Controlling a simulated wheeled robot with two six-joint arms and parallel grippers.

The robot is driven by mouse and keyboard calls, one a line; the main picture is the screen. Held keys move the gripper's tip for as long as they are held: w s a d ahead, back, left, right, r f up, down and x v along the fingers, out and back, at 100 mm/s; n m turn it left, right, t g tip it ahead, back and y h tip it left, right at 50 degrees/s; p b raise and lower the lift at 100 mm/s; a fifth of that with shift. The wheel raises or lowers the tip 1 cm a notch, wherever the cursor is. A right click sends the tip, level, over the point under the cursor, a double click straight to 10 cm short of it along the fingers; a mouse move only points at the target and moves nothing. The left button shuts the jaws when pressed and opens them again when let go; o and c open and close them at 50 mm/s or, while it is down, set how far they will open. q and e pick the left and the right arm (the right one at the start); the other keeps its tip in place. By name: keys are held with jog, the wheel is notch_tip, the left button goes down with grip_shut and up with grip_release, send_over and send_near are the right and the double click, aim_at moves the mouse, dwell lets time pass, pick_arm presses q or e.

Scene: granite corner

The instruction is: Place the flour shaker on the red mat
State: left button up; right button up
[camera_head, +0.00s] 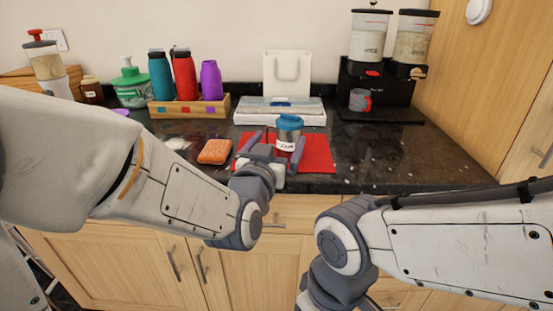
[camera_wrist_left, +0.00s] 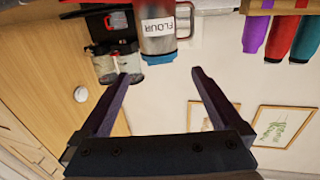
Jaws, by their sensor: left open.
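The flour shaker (camera_head: 289,131) is a metal cup with a blue lid and a white label. It stands upright over the red mat (camera_head: 317,156), apparently resting on it; my gripper partly hides its base. My left gripper (camera_head: 275,143) is open at the mat's near side, its fingers pointing at the shaker. In the left wrist view, which is upside down, the shaker (camera_wrist_left: 165,32) with its FLOUR label lies just beyond the spread fingertips (camera_wrist_left: 163,77), apart from them. My right gripper is out of view below the counter edge.
An orange sponge (camera_head: 214,151) lies left of the mat. Behind are a wooden rack (camera_head: 190,106) with several bottles, a white tray (camera_head: 262,115), and a dark dispenser stand (camera_head: 389,92) with a grey and red cup (camera_head: 360,100). The counter right of the mat is clear.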

aim_at(290, 119)
pick_arm(q)
jog(key=shift+s+a+b, duration=0.1)
jog(key=shift+s+b, duration=0.55)
jog(key=shift+b, duration=0.2)
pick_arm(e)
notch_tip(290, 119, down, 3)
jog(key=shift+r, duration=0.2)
pick_arm(q)
jog(key=p+x, duration=0.3)
jog(key=p, duration=0.4)
jog(key=shift+w+r, duration=0.2)
jog(key=shift+w, duration=0.05)
jog(key=x, duration=0.8)
jog(key=shift+w+f+p, duration=0.25)
jog(key=shift+w+p, duration=0.05)
jog(key=shift+p, duration=0.05)
jog(key=shift+f, duration=0.15)
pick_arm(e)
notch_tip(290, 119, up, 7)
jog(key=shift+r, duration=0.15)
